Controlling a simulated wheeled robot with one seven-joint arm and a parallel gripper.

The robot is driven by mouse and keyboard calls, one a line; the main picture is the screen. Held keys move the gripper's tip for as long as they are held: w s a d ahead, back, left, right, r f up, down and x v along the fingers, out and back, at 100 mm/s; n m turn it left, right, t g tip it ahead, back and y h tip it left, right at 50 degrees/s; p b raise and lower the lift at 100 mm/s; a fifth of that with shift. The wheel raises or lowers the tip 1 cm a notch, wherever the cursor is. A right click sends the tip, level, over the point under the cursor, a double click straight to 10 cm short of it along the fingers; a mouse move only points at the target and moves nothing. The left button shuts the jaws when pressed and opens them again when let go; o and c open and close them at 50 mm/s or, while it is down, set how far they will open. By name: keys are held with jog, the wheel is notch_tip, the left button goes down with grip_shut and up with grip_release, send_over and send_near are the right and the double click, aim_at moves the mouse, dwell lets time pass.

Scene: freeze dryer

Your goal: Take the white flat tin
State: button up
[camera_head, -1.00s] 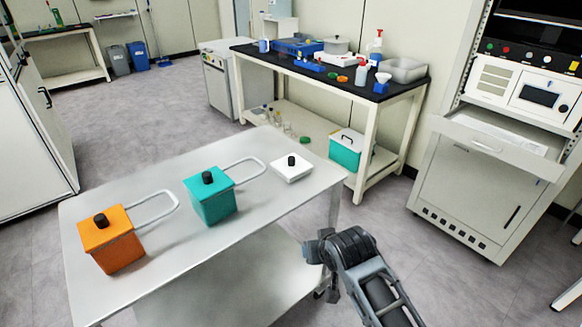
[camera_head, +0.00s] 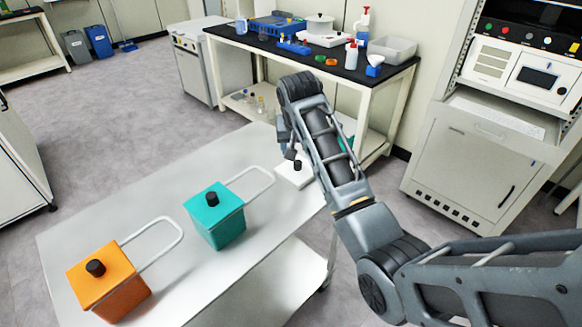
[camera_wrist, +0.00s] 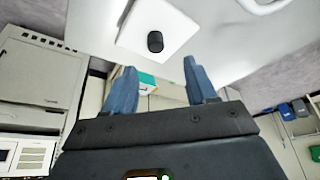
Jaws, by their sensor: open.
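The white flat tin (camera_head: 290,174) with a black knob lies at the far right end of the steel table (camera_head: 165,215). My arm hides part of it in the head view. In the wrist view the white flat tin (camera_wrist: 178,28) shows whole or nearly so at the top, with its dark knob facing me. My gripper (camera_wrist: 160,82) is open and empty, its two blue fingers apart and pointing towards the tin. The tin is beyond the fingertips, not between them. In the head view my gripper (camera_head: 291,150) is beside and above the tin, partly hidden by the arm.
A teal box (camera_head: 215,216) and an orange box (camera_head: 109,283), each with a black knob and a looped handle, stand on the same table. A black-topped bench (camera_head: 350,75) with bottles and trays stands behind. A white cabinet (camera_head: 470,165) stands at right.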

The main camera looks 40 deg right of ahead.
aim_at(298, 162)
jog(key=x, duration=0.4)
jog(key=p+x, duration=0.1)
jog(key=x, duration=0.2)
jog(key=shift+s+d+f, duration=0.1)
jog(key=shift+s+f, duration=0.05)
jog(key=shift+s, duration=0.1)
jog(key=shift+c, duration=0.5)
grip_shut()
